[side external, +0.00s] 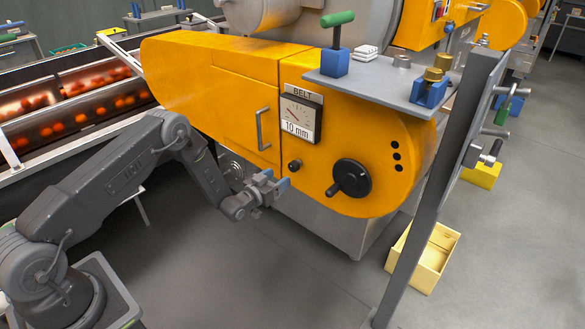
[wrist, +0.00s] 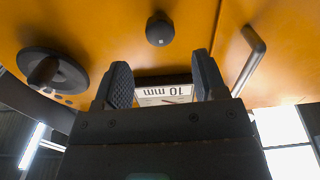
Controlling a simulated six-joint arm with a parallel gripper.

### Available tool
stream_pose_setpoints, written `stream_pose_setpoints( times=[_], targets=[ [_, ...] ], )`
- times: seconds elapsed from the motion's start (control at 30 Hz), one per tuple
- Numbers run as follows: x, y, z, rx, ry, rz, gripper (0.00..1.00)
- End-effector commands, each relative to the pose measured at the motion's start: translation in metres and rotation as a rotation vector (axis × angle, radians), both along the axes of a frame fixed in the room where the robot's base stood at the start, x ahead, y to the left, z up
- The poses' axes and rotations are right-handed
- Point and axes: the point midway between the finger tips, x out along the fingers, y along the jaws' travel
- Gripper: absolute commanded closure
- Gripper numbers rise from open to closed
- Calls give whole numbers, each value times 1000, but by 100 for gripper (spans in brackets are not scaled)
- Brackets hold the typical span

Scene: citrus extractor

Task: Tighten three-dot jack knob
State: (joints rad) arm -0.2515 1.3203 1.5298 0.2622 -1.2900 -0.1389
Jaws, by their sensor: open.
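The three-dot jack knob (side external: 351,178) is a large black disc with a projecting handle on the yellow belt cover. Three black dots (side external: 396,156) mark the cover up and right of it. In the wrist view the knob (wrist: 50,72) is at the left, outside my fingers. My gripper (side external: 274,181) is open and empty, left of the knob and apart from it. In the wrist view its two dark fingers (wrist: 162,65) point toward the cover, with the gauge partly visible between them.
A smaller black knob (side external: 294,165) sits between my gripper and the large knob. Above are the BELT gauge (side external: 300,115), reading 10 mm, and a vertical handle (side external: 263,129). A grey shelf (side external: 390,85) and upright post (side external: 440,190) stand at the right. A yellow bin (side external: 424,257) is on the floor.

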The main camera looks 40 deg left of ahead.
Motion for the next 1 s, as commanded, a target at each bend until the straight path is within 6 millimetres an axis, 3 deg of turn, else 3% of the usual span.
stream_pose_setpoints(
  times=[0.2, 0.5, 0.97, 1.0],
  targets=[
    [38, 0, 0, 1, -1, 0, 35],
    [72, 0, 0, 1, 1, 0, 35],
    [79, 0, 0, 0, 2, 1, 35],
    [79, 0, 0, 1, 2, 1, 39]
  ],
)
